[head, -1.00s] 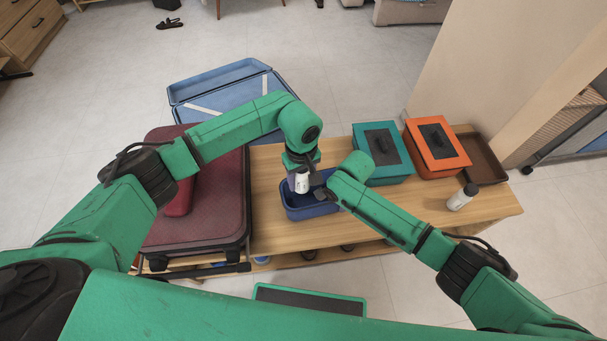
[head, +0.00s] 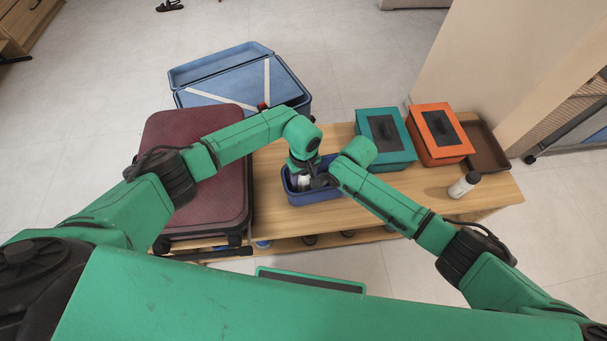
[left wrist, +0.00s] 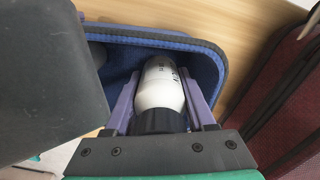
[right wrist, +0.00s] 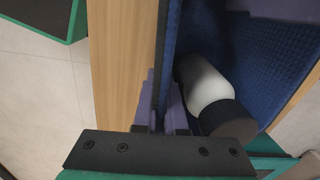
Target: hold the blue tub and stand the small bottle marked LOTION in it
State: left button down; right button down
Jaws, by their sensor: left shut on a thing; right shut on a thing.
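The blue tub (head: 325,195) sits on the wooden table near its left part, beside the dark red suitcase. A small white bottle with a black cap (left wrist: 162,85) is between the purple fingers of my left gripper (left wrist: 160,105), which is shut on it. The lettering on its side is too small to read. The bottle (right wrist: 208,85) is down within the tub's walls; whether its base touches the floor is hidden. My right gripper (right wrist: 162,105) is shut on the tub's wall (right wrist: 172,50). In the head view my arms partly cover the tub and bottle.
Another white bottle with a dark cap (head: 464,185) stands at the table's right. A teal box (head: 400,160), an orange box (head: 450,155) and a brown tray (head: 490,160) are at the back right. The red suitcase (head: 190,125) is left; an open blue case (head: 235,80) lies behind.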

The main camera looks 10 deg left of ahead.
pick_arm(q)
jog(key=shift+f, duration=0.35)
jog(key=shift+c, duration=0.8)
grip_release()
jog(key=shift+r, duration=4.55)
pick_arm(e)
jog(key=c, duration=0.9)
grip_release()
